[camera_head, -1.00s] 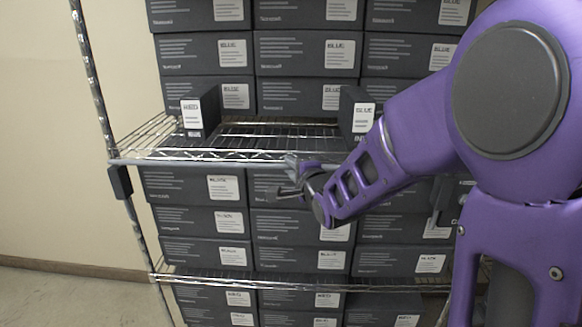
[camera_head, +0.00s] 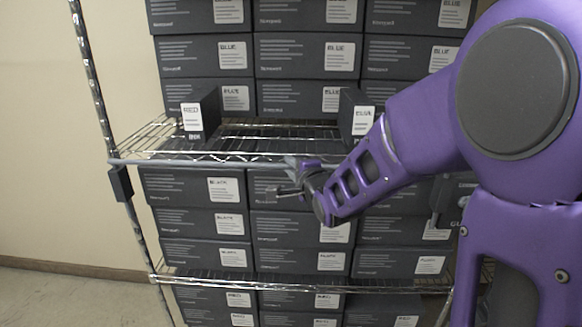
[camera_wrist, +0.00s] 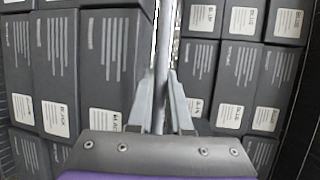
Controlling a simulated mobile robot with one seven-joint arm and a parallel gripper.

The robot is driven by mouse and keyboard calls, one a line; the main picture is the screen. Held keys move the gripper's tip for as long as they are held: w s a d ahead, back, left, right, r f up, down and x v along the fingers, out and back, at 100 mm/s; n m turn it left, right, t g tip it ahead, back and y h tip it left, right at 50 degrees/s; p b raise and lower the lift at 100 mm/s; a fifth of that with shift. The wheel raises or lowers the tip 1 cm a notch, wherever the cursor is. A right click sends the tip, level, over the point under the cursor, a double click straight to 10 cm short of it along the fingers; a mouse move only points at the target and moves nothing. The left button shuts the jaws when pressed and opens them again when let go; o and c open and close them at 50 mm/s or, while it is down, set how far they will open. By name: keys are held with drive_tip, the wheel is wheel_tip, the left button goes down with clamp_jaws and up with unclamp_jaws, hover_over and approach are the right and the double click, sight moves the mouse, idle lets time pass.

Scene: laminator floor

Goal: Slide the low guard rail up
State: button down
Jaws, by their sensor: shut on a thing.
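The guard rail (camera_head: 200,162) is a thin grey bar. It runs across the front of the wire shelf at about shelf height, with a dark block (camera_head: 120,183) at its left end by the post. My gripper (camera_head: 292,176) is at the rail near the middle of the shelf front. In the wrist view the rail (camera_wrist: 163,55) runs up the picture between the two grey fingers (camera_wrist: 162,110), which are shut on it. My arm hides the right part of the rail in the head view.
The wire shelf (camera_head: 150,136) carries a small RED box (camera_head: 200,118) and a BLUE box (camera_head: 357,115) near its front. Stacked dark boxes (camera_head: 205,225) fill the level below, and more stand behind. A metal post (camera_head: 92,80) stands at left. Floor at lower left is clear.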

wheel_tip(320, 180, up, 8)
drive_tip(key=p, duration=0.4)
drive_tip(key=shift+w, duration=0.1)
drive_tip(key=shift+a, duration=0.1)
drive_tip(key=c, duration=0.9)
unclamp_jaws()
drive_tip(key=shift+o, duration=0.3)
drive_tip(key=shift+f, duration=0.15)
